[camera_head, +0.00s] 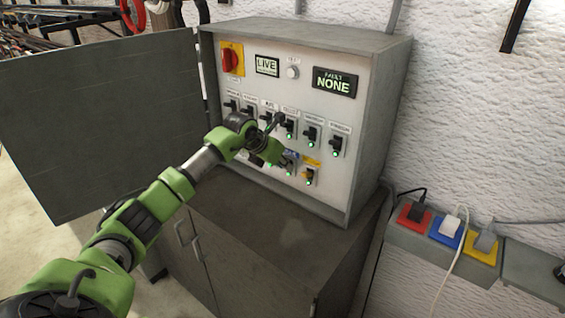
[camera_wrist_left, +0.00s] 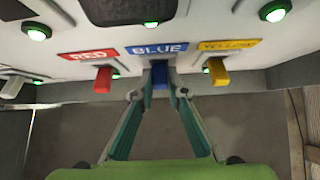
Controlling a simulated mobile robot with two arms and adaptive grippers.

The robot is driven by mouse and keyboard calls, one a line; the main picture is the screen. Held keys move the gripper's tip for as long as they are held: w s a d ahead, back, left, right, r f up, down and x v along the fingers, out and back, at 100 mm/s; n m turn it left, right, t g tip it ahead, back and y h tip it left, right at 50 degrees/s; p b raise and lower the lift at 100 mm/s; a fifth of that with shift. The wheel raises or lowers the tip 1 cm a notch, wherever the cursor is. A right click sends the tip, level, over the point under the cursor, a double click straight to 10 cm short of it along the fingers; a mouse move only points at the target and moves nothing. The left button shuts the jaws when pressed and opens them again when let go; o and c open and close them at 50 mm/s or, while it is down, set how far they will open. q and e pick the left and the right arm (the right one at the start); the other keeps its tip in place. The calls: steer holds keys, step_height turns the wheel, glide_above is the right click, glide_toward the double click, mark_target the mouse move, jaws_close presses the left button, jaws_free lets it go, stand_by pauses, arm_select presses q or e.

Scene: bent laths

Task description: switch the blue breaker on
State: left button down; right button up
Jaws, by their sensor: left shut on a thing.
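The blue breaker (camera_wrist_left: 160,76) is a blue lever under a label reading BLUE, in the middle of the left wrist view. It sits between a red breaker (camera_wrist_left: 103,78) and a yellow breaker (camera_wrist_left: 218,72), each under its own label. My left gripper (camera_wrist_left: 160,94) is shut on the blue lever, one fingertip on each side. In the head view my left gripper (camera_head: 282,161) is at the lower breaker row and hides most of it. The yellow breaker (camera_head: 309,175) shows right of it. The blue breaker's own lamp is not clear. My right gripper is not in view.
The grey cabinet (camera_head: 365,130) has its door (camera_head: 100,120) open to the left. Its panel holds an upper row of black breakers with green lamps, a red rotary switch (camera_head: 231,60), and signs reading LIVE and FAULT NONE. Colored sockets with plugs (camera_head: 447,230) are on the right wall.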

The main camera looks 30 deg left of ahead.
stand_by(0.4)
arm_select(q)
steer(key=c, duration=2)
jaws_free()
steer(key=v, duration=1.2)
steer(key=shift+w, duration=0.1)
